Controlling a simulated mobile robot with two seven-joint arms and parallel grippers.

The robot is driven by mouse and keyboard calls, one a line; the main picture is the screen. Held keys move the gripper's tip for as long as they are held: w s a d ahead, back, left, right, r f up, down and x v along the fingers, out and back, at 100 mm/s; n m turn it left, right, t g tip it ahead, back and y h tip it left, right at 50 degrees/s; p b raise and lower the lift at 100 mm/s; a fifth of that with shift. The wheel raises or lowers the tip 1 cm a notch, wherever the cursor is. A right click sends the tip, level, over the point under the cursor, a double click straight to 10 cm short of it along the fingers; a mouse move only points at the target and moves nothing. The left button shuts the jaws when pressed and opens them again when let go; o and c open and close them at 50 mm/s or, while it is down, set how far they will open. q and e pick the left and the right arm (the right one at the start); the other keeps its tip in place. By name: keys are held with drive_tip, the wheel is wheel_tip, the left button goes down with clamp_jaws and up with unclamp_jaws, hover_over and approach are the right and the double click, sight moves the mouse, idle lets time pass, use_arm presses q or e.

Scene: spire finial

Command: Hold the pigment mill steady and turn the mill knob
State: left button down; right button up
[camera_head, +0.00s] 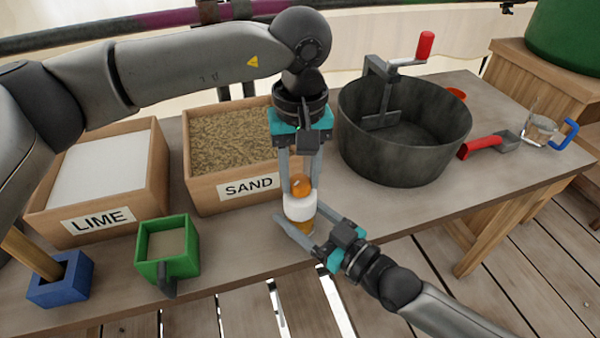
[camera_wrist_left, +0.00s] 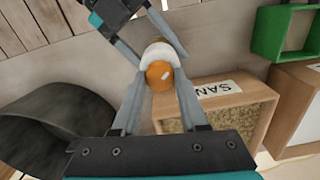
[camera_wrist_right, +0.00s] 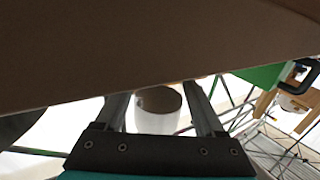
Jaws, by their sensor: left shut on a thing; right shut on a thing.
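The pigment mill is at the front edge of the table, upright, with a white body (camera_head: 299,207) and an amber lower part. Its round orange mill knob (camera_head: 302,186) is on top. My left gripper (camera_head: 301,188) points down from above and is shut on the knob, one finger on each side; the left wrist view shows the orange knob (camera_wrist_left: 160,74) between the fingers. My right gripper (camera_head: 302,227) comes in from the lower right and is shut on the mill's body, low down. In the right wrist view the white body (camera_wrist_right: 158,122) shows between its fingers.
A sand box (camera_head: 200,196) and a lime box (camera_head: 160,185) stand left. A green scoop box (camera_head: 150,268) and a blue holder (camera_head: 55,292) are in front of them. A large dark mixing tub (camera_head: 380,165) stands right, with a red-handled scoop (camera_head: 480,146) beyond.

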sight(300, 180)
use_arm(q)
drive_tip(key=m, duration=1.4)
idle(0.4)
drive_tip(key=shift+c, duration=2.1)
unclamp_jaws()
drive_tip(key=shift+r, duration=0.15)
wheel_tip(300, 180, up, 12)
